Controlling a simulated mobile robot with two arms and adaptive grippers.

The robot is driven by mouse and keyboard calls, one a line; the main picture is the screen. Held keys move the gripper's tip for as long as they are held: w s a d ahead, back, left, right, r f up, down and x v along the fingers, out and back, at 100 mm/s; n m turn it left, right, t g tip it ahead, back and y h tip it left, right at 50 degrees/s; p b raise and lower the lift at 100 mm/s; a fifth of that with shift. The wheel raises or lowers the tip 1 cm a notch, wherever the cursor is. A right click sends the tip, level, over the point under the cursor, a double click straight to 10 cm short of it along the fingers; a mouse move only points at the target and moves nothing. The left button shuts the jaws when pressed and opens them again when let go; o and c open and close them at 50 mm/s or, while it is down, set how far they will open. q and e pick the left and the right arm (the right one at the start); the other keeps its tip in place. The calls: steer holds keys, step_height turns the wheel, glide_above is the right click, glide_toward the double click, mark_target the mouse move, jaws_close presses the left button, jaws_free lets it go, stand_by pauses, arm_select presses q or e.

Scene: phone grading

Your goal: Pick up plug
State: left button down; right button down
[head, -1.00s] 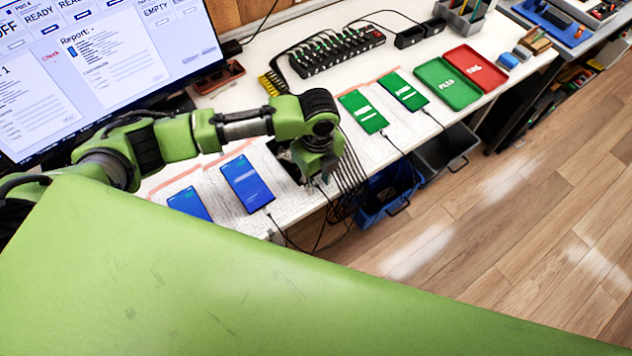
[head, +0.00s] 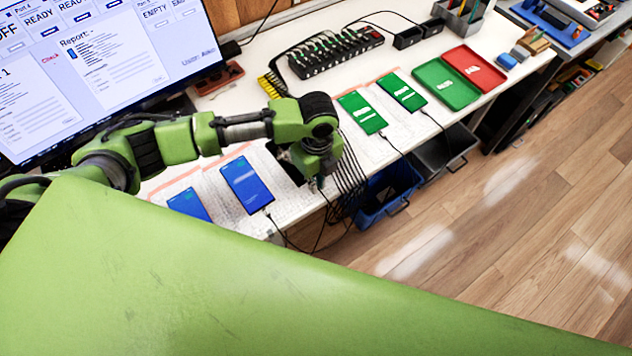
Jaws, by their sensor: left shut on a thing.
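My left gripper (head: 318,180) points down at the front edge of the white table, right of the blue-screen phones. It is shut on the plug, which is too small and too covered by the gripper to make out clearly. A thin dark cable (head: 325,208) hangs down from just below the fingers. A dark phone (head: 284,162) lies partly hidden under my left wrist. Two blue-screen phones, one (head: 246,184) nearer the gripper and one (head: 188,204) farther left, lie on white mats. My right gripper is not in view.
Two green-screen phones (head: 362,114) (head: 402,92) with cables lie to the right. A green tray (head: 447,85) and a red tray (head: 476,68) stand beyond them. A black multi-port hub (head: 335,52) is behind. Several black cables hang by the gripper. A blue bin (head: 388,194) is below the table.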

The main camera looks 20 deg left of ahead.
arm_select(q)
steer(key=shift+r, duration=0.15)
steer(key=r, duration=0.1)
steer(key=r+b, duration=0.1)
steer(key=r, duration=0.2)
steer(key=shift+s+d, duration=0.2)
steer(key=shift+d, duration=0.05)
steer(key=s+d+r+b, duration=0.1)
steer(key=s+d+r, duration=0.7)
steer(key=s+r, duration=0.1)
steer(key=shift+s+r, duration=0.15)
steer(key=shift+s, duration=0.75)
